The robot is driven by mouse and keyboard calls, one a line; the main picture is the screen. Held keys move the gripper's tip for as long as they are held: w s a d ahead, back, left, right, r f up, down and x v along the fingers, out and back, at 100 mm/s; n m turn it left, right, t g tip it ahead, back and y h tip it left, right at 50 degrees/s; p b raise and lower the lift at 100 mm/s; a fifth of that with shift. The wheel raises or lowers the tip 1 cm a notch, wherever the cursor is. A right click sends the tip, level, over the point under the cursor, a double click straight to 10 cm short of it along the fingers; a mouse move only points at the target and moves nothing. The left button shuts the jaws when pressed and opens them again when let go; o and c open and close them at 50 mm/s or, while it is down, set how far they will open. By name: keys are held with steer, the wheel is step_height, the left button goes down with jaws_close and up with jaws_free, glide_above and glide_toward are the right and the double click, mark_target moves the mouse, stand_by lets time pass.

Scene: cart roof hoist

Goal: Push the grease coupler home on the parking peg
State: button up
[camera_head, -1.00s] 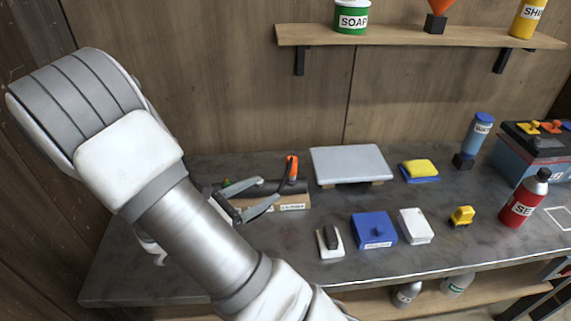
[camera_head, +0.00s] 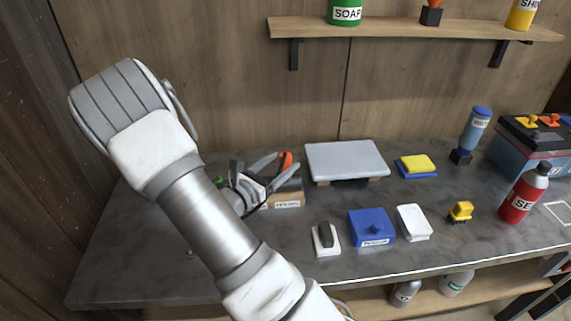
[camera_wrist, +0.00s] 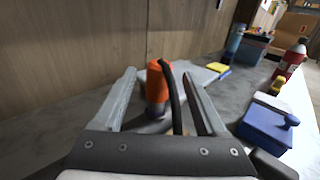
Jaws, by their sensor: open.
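The grease coupler looks to be the orange cylinder (camera_wrist: 158,82) with a black hose beside it. It also shows in the head view (camera_head: 287,158), partly behind my gripper, over a brown block (camera_head: 288,201) with a white label. My gripper (camera_head: 278,160) is at the block, fingers pointing away to the back right. In the wrist view my open gripper (camera_wrist: 159,72) has one finger on either side of the coupler and hose, with gaps visible. The coupler's lower end is dark purplish. The parking peg and how far the coupler sits on it are hidden.
Right of the block is a raised grey plate (camera_head: 346,160). Nearer are a blue box (camera_head: 371,227) with a knob, a white block (camera_head: 413,222) and a dark-topped white piece (camera_head: 326,240). A red bottle (camera_head: 523,194) stands far right.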

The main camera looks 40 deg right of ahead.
steer(key=shift+b+x, duration=0.35)
steer(key=shift+x, duration=2.4)
steer(key=shift+w+a, duration=0.1)
jaws_close()
